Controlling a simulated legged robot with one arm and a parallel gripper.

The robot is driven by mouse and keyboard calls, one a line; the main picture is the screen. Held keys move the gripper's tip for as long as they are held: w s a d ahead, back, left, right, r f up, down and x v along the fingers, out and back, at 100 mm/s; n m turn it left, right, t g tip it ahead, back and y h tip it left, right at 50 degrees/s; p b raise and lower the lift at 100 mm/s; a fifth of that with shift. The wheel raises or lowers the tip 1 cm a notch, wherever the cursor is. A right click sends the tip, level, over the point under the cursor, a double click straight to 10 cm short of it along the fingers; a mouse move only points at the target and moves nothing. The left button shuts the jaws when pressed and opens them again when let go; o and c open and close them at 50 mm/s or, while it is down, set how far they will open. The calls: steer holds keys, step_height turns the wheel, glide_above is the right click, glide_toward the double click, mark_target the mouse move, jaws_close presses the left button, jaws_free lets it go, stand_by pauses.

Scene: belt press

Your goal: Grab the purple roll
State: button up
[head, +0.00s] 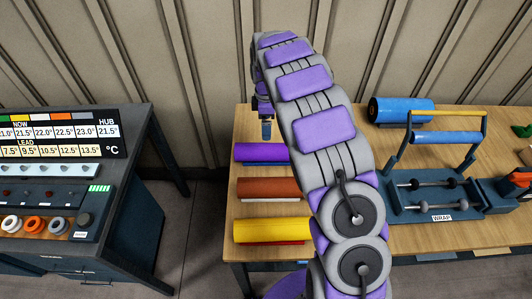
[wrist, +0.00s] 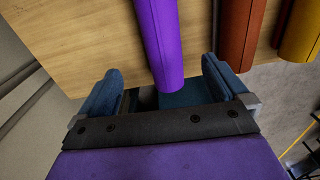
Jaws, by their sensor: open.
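The purple roll (head: 261,153) lies on the wooden table at its left end, behind the brown and yellow rolls. Its right part is hidden behind my arm in the head view. In the wrist view the purple roll (wrist: 158,42) points down into the picture, with its near end between my gripper's two blue fingers. My gripper (wrist: 160,85) is open, and there is a gap between the roll and each finger. In the head view my gripper (head: 266,130) hangs just behind the purple roll; its fingers are small there.
The brown roll (head: 268,187) and yellow roll (head: 270,229) lie in front of the purple one. A blue roll (head: 400,110) and a wrap stand (head: 432,195) are on the right. A control console (head: 70,190) stands left, across a floor gap. Bare table (wrist: 85,40) lies beside the purple roll.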

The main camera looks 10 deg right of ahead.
mark_target(267, 146)
steer(key=f, duration=0.3)
steer(key=f+b, duration=0.1)
steer(key=f, duration=0.2)
steer(key=d+f, duration=0.1)
steer(key=f, duration=0.2)
steer(key=shift+s, duration=0.2)
steer(key=f+b, duration=0.1)
steer(key=f, duration=0.1)
steer(key=a+f+b, duration=0.1)
steer(key=f, duration=0.1)
steer(key=shift+s+a+f, duration=0.15)
steer(key=shift+s+f, duration=0.05)
steer(key=shift+f, duration=0.45)
steer(key=shift+d, duration=0.25)
steer(key=shift+r, duration=0.1)
steer(key=shift+c, duration=0.3)
steer(key=shift+c, duration=0.7)
steer(key=shift+w, duration=0.1)
jaws_close()
